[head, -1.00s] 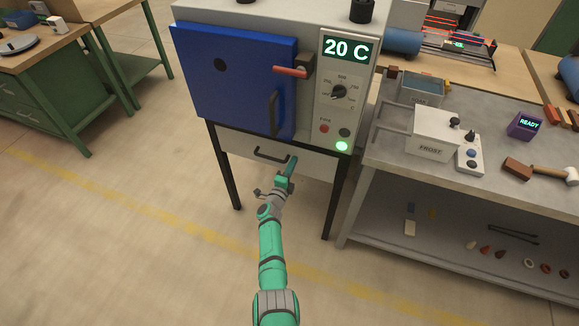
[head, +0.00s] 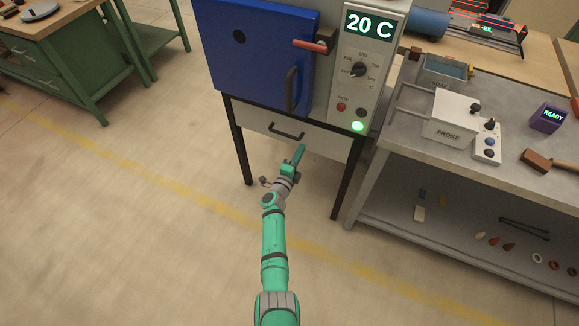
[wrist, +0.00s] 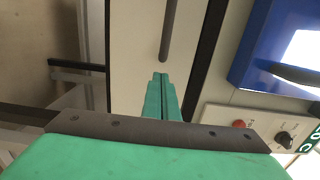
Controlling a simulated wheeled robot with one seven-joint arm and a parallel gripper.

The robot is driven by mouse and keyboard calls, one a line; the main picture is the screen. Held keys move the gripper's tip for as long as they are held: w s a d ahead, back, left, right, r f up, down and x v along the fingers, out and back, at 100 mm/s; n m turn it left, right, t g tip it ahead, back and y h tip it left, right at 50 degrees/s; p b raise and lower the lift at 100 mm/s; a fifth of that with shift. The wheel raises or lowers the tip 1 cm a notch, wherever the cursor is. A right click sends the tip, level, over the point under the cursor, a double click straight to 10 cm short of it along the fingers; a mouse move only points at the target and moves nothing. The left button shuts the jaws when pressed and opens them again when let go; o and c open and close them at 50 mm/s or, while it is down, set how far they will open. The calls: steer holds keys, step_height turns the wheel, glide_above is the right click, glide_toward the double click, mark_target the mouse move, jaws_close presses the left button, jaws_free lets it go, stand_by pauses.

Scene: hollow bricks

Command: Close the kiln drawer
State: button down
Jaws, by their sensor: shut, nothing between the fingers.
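The kiln drawer (head: 325,139) is a pale front panel under the blue-doored kiln (head: 262,50), between its dark legs. Its dark bar handle (head: 286,132) is on the panel and also shows in the wrist view (wrist: 169,30). In the head view the panel looks about level with the legs; I cannot tell whether a small gap is left. My green gripper (head: 301,149) is shut and empty, just below the handle's right end. In the wrist view its fingertips (wrist: 160,76) point at the panel (wrist: 128,45), close to the handle's end; contact cannot be told.
A grey workbench (head: 400,165) with a white FROST box (head: 452,118) stands close on the right. A green bench (head: 85,65) is at the far left. The floor in front and to the left is clear.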

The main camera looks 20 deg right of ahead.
steer(key=v, duration=0.8)
steer(key=shift+d, duration=0.1)
steer(key=s+a+r+n+t+y, duration=0.15)
steer(key=s+n, duration=0.35)
steer(key=s, duration=0.5)
steer(key=s+a+r+n+t+y, duration=0.1)
steer(key=s+a+n+y, duration=0.2)
steer(key=s+n, duration=0.45)
steer(key=s+a+r+n+t+y, duration=0.1)
steer(key=s+a+n+t+y, duration=0.15)
steer(key=s, duration=0.85)
steer(key=s+a+r+n+g+y, duration=0.1)
steer(key=s+a+r+n, duration=0.4)
steer(key=s, duration=0.5)
steer(key=s+a+r+n+g+y, duration=0.2)
steer(key=s+a+r+n, duration=0.3)
steer(key=s+r, duration=0.3)
steer(key=shift+s+a+r+n+g+y, duration=0.3)
steer(key=shift+s+a+y, duration=0.35)
steer(key=shift+s, duration=0.45)
